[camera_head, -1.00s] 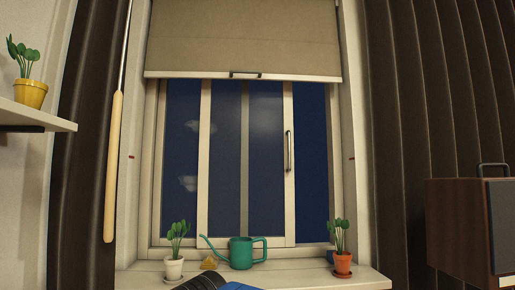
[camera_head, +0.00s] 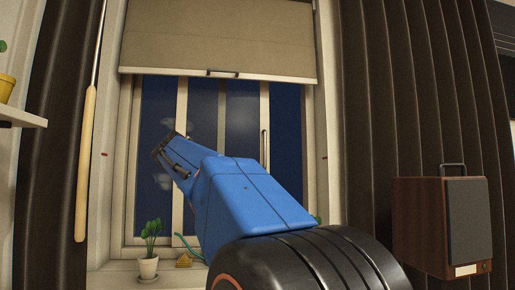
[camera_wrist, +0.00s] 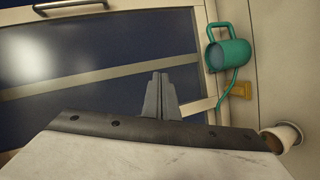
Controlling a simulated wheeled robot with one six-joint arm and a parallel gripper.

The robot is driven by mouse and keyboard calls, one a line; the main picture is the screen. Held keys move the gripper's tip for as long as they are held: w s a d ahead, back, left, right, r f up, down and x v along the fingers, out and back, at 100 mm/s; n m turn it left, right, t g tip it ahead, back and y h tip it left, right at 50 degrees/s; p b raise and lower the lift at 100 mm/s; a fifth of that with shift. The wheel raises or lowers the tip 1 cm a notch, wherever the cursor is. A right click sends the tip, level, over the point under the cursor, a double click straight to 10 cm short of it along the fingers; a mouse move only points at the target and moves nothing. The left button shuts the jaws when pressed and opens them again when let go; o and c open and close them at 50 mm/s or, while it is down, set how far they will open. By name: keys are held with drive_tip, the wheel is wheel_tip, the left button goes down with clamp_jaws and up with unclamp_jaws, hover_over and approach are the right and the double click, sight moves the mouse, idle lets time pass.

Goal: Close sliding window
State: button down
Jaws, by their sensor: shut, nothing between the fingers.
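The sliding window's sash (camera_head: 181,104) has a pale frame and dark panes. Its right stile carries an upright dark bar handle (camera_head: 264,150), which also shows at the upper left of the wrist view (camera_wrist: 70,6). To the right of that stile is a dark blue strip (camera_head: 285,125) up to the window frame. My gripper (camera_wrist: 158,76) has its fingers shut together and empty, in front of the panes and apart from the handle. In the head view my blue arm hides the lower middle of the window, and the gripper (camera_head: 167,149) is left of the handle.
A green watering can (camera_wrist: 230,54), a small yellow object (camera_wrist: 241,90) and a white potted plant (camera_head: 149,265) stand on the sill. A beige blind (camera_head: 220,40) hangs over the window top. Dark curtains (camera_head: 400,100) and a wooden speaker (camera_head: 420,225) are at right.

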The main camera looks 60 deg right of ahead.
drive_tip(key=s+d+r+g+h, duration=0.2)
drive_tip(key=d+r, duration=0.4)
drive_tip(key=r, duration=0.2)
drive_tip(key=s+d+r+g+h, duration=0.1)
drive_tip(key=s+d+r+h, duration=0.1)
drive_tip(key=d+r, duration=0.5)
approach(258, 146)
drive_tip(key=d+f, duration=0.1)
drive_tip(key=shift+s+d+f, duration=0.15)
drive_tip(key=shift+s+d, duration=1)
drive_tip(key=shift+d, duration=0.25)
drive_tip(key=s+d, duration=1.2)
drive_tip(key=s, duration=0.2)
drive_tip(key=shift+s, duration=0.1)
